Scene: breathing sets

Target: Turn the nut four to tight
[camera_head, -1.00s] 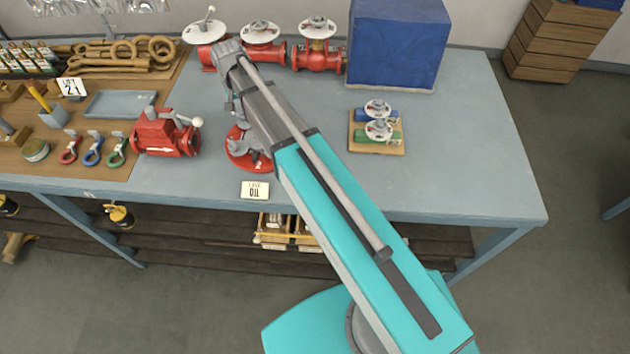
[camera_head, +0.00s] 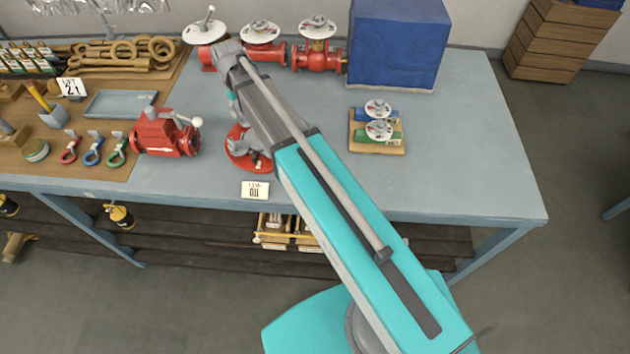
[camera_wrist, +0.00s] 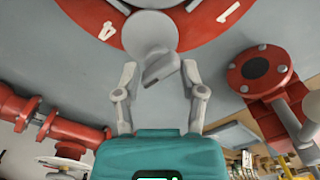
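A red round flange (camera_head: 240,162) lies on the bench, partly hidden by my arm. In the wrist view its red face (camera_wrist: 84,12) fills the top, with a white 4 at upper left and a white 1 at upper right. A grey round part with a tilted grey block (camera_wrist: 160,68) sits between my fingers; I cannot tell whether it is a nut. My gripper (camera_wrist: 155,40) has its two grey fingers apart, one on each side of that part. I see no clear contact. Its fingertips are hard to make out.
A red valve body (camera_head: 165,136) stands left of the flange, and red valves with white wheels (camera_head: 318,55) stand behind. A blue box (camera_head: 398,45) is at the back. Small blue and green valves sit on a wooden board (camera_head: 377,148). The bench's right side is clear.

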